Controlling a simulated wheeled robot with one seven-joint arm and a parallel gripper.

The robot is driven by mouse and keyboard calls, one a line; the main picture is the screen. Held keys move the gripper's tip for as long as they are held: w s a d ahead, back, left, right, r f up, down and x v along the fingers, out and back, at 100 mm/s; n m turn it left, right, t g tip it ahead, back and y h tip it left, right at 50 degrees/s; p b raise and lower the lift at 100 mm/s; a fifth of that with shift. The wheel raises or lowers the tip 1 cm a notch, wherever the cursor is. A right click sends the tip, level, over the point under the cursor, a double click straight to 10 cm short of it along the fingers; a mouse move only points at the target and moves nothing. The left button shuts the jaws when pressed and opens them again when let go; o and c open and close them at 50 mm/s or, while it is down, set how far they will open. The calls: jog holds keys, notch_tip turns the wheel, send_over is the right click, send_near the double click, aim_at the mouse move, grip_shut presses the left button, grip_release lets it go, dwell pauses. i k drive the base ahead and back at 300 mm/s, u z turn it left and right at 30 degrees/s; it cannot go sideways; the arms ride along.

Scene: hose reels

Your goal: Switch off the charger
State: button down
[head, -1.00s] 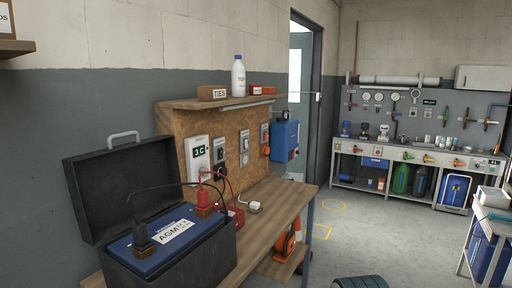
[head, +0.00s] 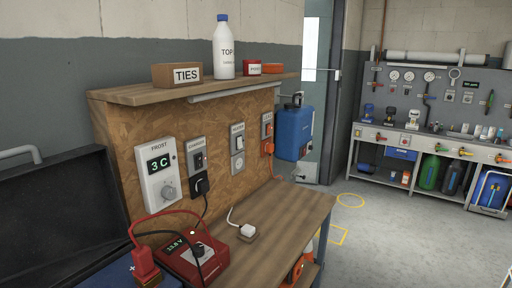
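The charger (head: 188,262) is a red box on the wooden bench, with a lit display reading about 13.8 V and a dark knob. A red cable runs from it to a red clamp (head: 144,264) on the blue battery (head: 112,279) at the lower left. A black cable leads up to a black plug (head: 200,184) in a wall socket. Above that plug is a grey switch plate (head: 198,158) with a dark rocker; its small label seems to read CHARGER. The rocker's position is too small to tell. My gripper is not in view.
A white frost thermostat (head: 160,176) reads 3 C. More switch plates stand to the right (head: 237,147), one with an orange plug (head: 267,148). A white plug (head: 247,231) lies on the bench. The shelf (head: 130,94) overhangs the panel. The open black lid (head: 60,215) stands left.

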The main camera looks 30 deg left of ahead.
aim_at(198, 158)
jog(key=u, duration=0.4)
jog(key=i, duration=0.8)
jog(key=u, duration=1.2)
jog(key=i, duration=0.4)
jog(key=u, duration=0.4)
